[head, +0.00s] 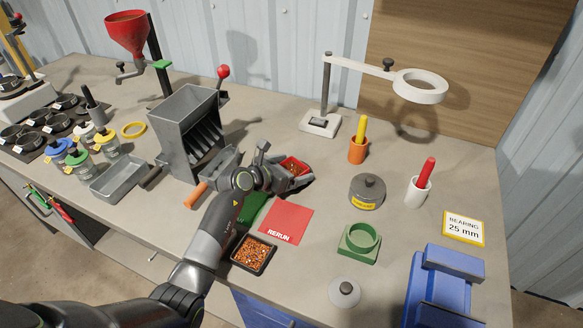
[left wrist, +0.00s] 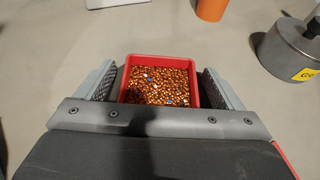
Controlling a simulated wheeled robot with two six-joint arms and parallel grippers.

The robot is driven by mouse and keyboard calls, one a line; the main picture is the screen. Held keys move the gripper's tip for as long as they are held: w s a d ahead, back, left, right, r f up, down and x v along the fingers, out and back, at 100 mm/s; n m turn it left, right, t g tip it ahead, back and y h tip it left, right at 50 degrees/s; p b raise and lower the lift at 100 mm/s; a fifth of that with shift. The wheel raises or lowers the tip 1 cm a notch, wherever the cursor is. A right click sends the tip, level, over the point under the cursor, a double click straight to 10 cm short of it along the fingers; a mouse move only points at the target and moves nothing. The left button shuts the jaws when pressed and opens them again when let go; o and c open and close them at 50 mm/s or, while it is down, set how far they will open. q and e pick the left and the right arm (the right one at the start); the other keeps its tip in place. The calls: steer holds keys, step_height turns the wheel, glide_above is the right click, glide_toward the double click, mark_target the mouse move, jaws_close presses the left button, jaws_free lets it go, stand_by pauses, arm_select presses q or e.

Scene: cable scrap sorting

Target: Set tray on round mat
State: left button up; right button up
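A small red tray (head: 294,166) of copper-coloured granules sits between the fingers of my left gripper (head: 293,177). In the left wrist view the red tray (left wrist: 124,96) is level, with a finger of the left gripper (left wrist: 160,88) against each side. I cannot tell whether it touches the table. I make out no round mat. A red square mat marked RERUN (head: 286,223) lies in front of the gripper, and a green mat (head: 252,208) is partly hidden by my left arm. My right gripper is out of view.
A black tray of granules (head: 253,254) stands near the front edge. A grey machine (head: 187,130) is left of the gripper. An orange cup (head: 357,152), grey weight (head: 367,191) and green holder (head: 359,243) stand to the right.

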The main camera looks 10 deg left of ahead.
arm_select(q)
steer(key=shift+r, duration=0.2)
steer(key=v, duration=1.2)
steer(key=shift+f, duration=0.1)
stand_by(0.3)
